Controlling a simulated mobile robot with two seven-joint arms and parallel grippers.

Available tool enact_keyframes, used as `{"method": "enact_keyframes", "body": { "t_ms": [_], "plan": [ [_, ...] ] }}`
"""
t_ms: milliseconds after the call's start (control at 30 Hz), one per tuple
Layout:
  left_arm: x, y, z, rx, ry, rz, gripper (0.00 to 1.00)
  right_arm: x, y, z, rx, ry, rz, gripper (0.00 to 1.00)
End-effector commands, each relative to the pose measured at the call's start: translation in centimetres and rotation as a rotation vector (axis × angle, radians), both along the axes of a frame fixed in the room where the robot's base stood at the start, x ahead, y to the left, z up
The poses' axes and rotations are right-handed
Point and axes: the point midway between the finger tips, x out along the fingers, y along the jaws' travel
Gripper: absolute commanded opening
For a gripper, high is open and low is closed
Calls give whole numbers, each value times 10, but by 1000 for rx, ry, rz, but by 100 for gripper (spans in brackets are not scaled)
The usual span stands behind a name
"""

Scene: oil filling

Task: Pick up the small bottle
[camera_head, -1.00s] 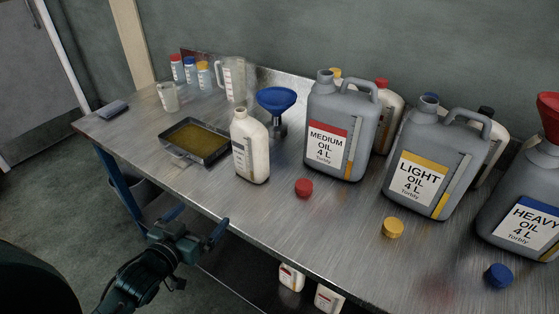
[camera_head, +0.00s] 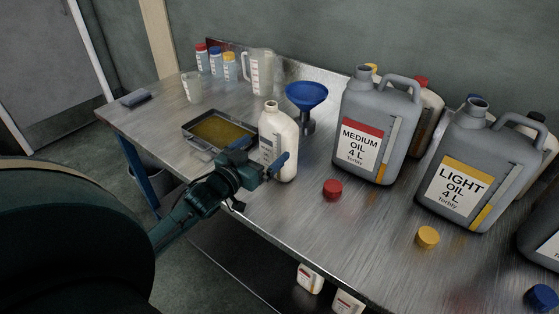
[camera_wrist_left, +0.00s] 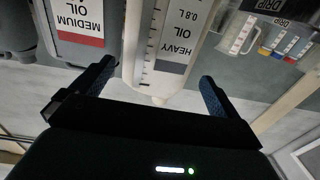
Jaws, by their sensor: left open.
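The small bottle (camera_head: 283,139) is white and uncapped and stands upright on the metal table near its front edge. In the left wrist view, which is upside down, the bottle (camera_wrist_left: 166,40) shows a label reading HEAVY OIL 0.8 L. My left gripper (camera_head: 261,156) is open in front of the bottle, with one finger to each side of it in the picture. In the wrist view the bottle lies between the two fingers (camera_wrist_left: 157,75), with gaps on both sides. The fingers hide part of the bottle's lower body in the head view. My right gripper is not in view.
A drip tray (camera_head: 189,132) with yellowish liquid lies left of the bottle. A blue funnel (camera_head: 307,96) stands behind it. The MEDIUM OIL canister (camera_head: 378,110) and LIGHT OIL canister (camera_head: 474,150) stand to the right. A red cap (camera_head: 333,190) and yellow cap (camera_head: 428,237) lie in front.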

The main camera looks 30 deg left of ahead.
Motion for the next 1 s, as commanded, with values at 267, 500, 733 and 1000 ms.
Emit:
{"method": "enact_keyframes", "body": {
  "t_ms": [267, 500, 733, 1000],
  "plan": [
    [25, -1, 1, 0, 0, 0, 100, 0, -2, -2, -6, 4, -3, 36],
    [56, -4, 13, 1, -2, 1, 100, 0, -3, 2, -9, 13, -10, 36],
    [74, -5, 9, 0, 1, 0, 100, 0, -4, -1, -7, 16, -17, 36],
    [74, -5, 9, 0, 1, 0, 95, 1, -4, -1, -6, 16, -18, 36]
  ]
}}
